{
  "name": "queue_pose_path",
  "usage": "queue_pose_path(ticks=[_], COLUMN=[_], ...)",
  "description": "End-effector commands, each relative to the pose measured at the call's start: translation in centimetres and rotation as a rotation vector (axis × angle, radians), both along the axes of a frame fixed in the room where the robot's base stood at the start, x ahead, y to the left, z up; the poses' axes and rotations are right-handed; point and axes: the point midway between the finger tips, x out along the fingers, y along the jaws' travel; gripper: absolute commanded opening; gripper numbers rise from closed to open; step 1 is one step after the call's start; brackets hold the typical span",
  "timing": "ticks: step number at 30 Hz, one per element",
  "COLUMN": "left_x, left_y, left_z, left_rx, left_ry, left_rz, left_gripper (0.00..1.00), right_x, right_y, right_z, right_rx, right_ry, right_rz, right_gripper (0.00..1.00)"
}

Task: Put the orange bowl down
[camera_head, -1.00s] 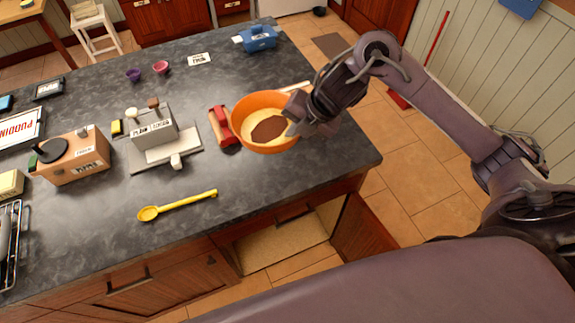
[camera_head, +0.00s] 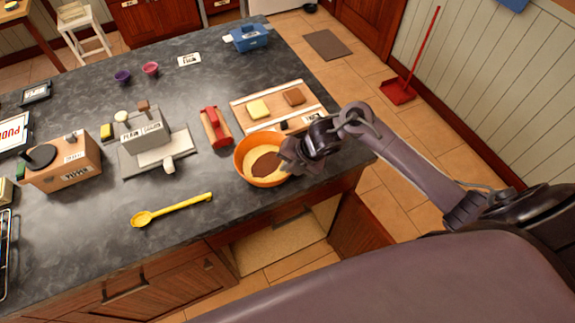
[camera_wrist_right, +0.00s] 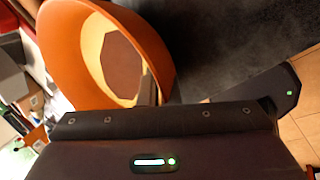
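The orange bowl (camera_head: 244,166) is at the front right of the dark counter, with pale yellow and brown contents showing inside. My right gripper (camera_head: 289,157) is at the bowl's right rim and appears shut on it. In the right wrist view the bowl (camera_wrist_right: 70,45) is tilted in the picture, with its rim close against the gripper. The fingertips are mostly hidden by the gripper body and the bowl. The bowl is low over the counter or touching it; I cannot tell which. My left gripper is not in view.
A board (camera_head: 240,117) with a yellow and a brown piece lies behind the bowl. A red-topped item (camera_head: 215,127) stands behind left, and a yellow spoon (camera_head: 172,210) lies left. The counter's front edge (camera_head: 272,211) is close to the bowl. Bare counter (camera_head: 85,235) shows further left.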

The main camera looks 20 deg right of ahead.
Motion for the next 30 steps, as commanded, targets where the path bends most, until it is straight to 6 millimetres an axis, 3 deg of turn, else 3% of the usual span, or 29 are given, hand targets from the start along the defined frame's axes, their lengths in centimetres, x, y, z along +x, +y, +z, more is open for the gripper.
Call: queue_pose_path(ticks=[8, 14, 25, 30], left_x=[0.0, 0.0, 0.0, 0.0], left_y=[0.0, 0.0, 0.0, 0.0], left_z=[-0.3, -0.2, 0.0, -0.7], left_rx=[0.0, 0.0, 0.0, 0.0], left_ry=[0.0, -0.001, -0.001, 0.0], left_rz=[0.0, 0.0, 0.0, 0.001], left_gripper=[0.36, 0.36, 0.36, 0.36], right_x=[0.1, 0.0, 0.0, -0.8], right_y=[0.0, 0.0, -0.1, -1.1], right_z=[-0.1, -0.2, 0.4, 2.6], right_rx=[0.002, 0.0, 0.0, -0.003], right_ry=[-0.004, -0.001, -0.003, -0.007], right_rz=[-0.001, -0.001, -0.001, 0.001], right_gripper=[0.0, 0.25, 0.25, 0.25])
